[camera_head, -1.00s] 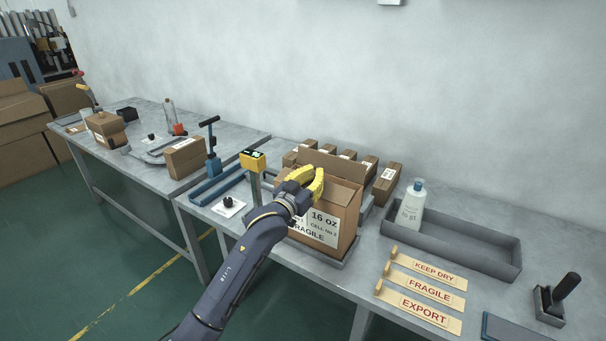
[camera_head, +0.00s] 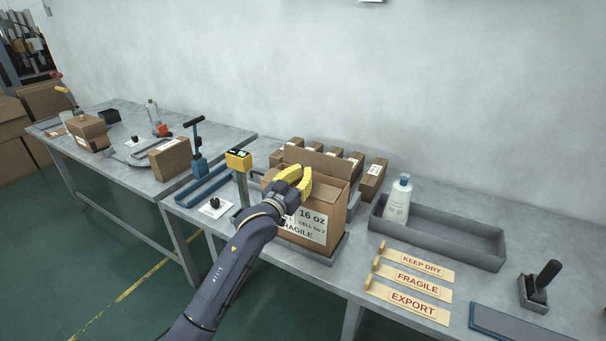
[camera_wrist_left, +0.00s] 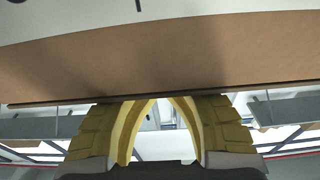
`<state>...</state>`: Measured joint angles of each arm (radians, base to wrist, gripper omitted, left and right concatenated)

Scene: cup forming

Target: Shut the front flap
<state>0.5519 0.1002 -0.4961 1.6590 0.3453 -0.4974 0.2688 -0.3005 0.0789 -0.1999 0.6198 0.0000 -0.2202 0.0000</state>
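An open cardboard box (camera_head: 338,208) stands on a grey tray on the bench, with a white label (camera_head: 312,226) reading "16 oz" and "FRAGILE" on its front. Its back flap (camera_head: 318,161) stands up. My left gripper (camera_head: 304,176), with yellow fingers, is at the box's upper front edge and hides part of it, so I cannot make out the front flap's full shape. In the left wrist view a brown cardboard panel (camera_wrist_left: 160,58) spans the picture and covers the fingertips; the fingers (camera_wrist_left: 160,102) converge and look shut, with nothing seen between them. My right gripper is not in view.
Several small cartons (camera_head: 371,180) stand behind the box. A yellow-headed post (camera_head: 239,161) is close on its left.

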